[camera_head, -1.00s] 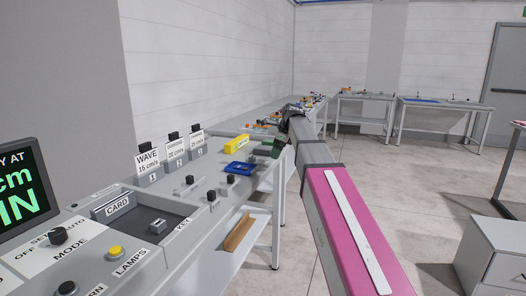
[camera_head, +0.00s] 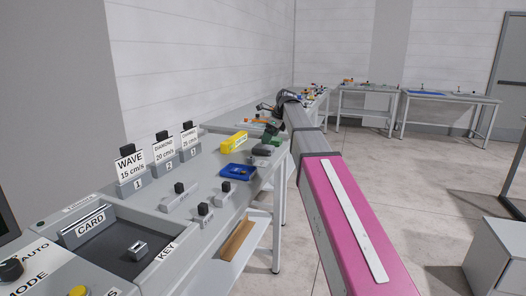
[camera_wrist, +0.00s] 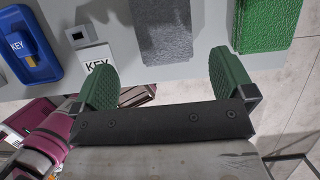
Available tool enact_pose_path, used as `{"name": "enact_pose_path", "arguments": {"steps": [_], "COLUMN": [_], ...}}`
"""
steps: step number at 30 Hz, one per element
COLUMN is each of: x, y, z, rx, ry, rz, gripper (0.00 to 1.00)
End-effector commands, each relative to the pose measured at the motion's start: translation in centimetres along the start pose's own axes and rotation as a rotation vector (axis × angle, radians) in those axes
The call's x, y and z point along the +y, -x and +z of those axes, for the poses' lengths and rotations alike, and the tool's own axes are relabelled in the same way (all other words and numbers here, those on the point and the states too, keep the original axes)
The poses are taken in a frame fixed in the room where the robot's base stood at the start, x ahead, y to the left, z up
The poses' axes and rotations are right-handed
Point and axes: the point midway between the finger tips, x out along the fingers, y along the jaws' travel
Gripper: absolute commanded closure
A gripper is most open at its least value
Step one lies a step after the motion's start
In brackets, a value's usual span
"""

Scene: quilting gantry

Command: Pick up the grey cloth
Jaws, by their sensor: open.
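The grey cloth (camera_wrist: 165,28) is a textured, dark grey folded piece lying flat on the bench top. In the head view it is the small dark grey patch (camera_head: 262,150) near the bench edge. My gripper (camera_wrist: 165,80) has two green ribbed fingers, spread apart and empty. In the wrist view the cloth lies ahead of the gap between the fingers, with its near end close to that gap. No contact with the cloth shows. My arm hides part of the bench edge in the head view.
A green textured piece (camera_wrist: 268,25) lies right of the cloth. A blue tray (camera_wrist: 28,48) and a pale KEY-labelled block (camera_wrist: 92,45) are to its left. A yellow item (camera_head: 234,141) is behind. A control panel (camera_head: 125,250) is nearer. Open floor lies right.

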Motion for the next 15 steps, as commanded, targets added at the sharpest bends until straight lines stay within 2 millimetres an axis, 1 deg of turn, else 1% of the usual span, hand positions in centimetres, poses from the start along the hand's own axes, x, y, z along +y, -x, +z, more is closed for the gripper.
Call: {"name": "enact_pose_path", "arguments": {"steps": [1, 3, 8, 11, 15], "x": [0.0, 0.0, -0.1, -0.2, -0.4], "y": [-0.8, -1.5, -2.3, -3.3, -5.4], "z": [0.0, 0.0, 0.1, 0.3, 0.6], "rx": [0.0, 0.0, 0.0, 0.0, 0.001], "ry": [0.0, 0.0, 0.001, 0.001, 0.001], "rz": [0.001, 0.0, 0.0, 0.0, 0.001], "gripper": [0.0, 0.0, 0.0, 0.0, 0.0]}}
